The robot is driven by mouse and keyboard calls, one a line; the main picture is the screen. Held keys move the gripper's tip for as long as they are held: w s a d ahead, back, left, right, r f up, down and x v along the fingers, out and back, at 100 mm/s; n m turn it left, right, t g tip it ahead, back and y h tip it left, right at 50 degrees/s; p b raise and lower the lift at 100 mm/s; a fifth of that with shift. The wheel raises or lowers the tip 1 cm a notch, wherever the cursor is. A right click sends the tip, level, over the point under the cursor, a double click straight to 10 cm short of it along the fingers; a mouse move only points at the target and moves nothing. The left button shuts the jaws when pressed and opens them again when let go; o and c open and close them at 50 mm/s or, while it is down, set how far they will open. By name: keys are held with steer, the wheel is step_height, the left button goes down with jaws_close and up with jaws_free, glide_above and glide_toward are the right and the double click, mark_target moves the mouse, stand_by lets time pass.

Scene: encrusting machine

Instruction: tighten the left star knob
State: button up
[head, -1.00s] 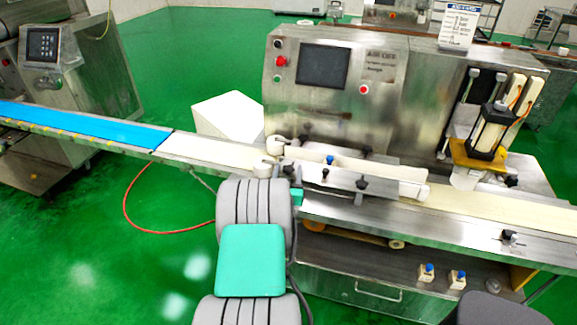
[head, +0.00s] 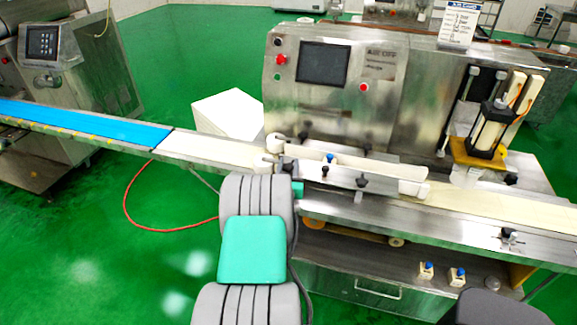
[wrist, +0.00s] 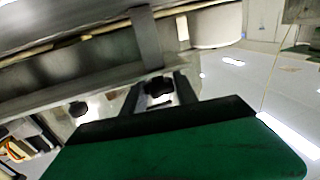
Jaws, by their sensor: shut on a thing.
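In the wrist view a black star knob (wrist: 158,88) sits between the two fingers of my gripper (wrist: 159,90), below the metal edge of the conveyor. The fingers are closed in on its sides. In the head view my own arm covers most of the gripper at the left end of the guide rails. A small dark knob (head: 288,167) shows just above the arm there, but I cannot tell if it is the one held. A second black knob (wrist: 78,108) shows in the wrist view, left of the gripper and apart from it.
The steel machine (head: 330,90) stands behind the conveyor. More dark knobs sit along the guide rail (head: 345,178). A blue belt (head: 85,125) runs off to the left. A white box (head: 228,113) stands behind the conveyor. A red hose (head: 150,228) lies on the open green floor.

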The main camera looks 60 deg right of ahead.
jaws_close()
steer(key=shift+f+b, duration=0.15)
steer(key=shift+b, duration=0.3)
steer(key=shift+w+f+m+g+b, duration=0.1)
steer(key=shift+f+m+g+b, duration=0.3)
steer(key=shift+b, duration=0.65)
steer(key=m+g+b, duration=0.1)
steer(key=g+b, duration=0.1)
steer(key=b, duration=0.3)
steer(key=m+g+h+b, duration=0.1)
steer(key=g+b, duration=0.1)
steer(key=b, duration=0.3)
steer(key=shift+f, duration=0.2)
steer(key=m+g+b, duration=0.2)
steer(key=g+b, duration=0.2)
steer(key=b, duration=0.3)
steer(key=shift+m, duration=0.4)
steer(key=g+b, duration=0.1)
steer(key=m+g+b, duration=0.1)
steer(key=m+g+y+b, duration=0.1)
steer(key=shift+s+r, duration=0.25)
steer(key=shift+r, duration=0.15)
steer(key=shift+r+m+g+y+b, duration=0.3)
steer(key=shift+m+g+b, duration=0.35)
steer(key=shift+g, duration=0.35)
steer(key=shift+r, duration=0.1)
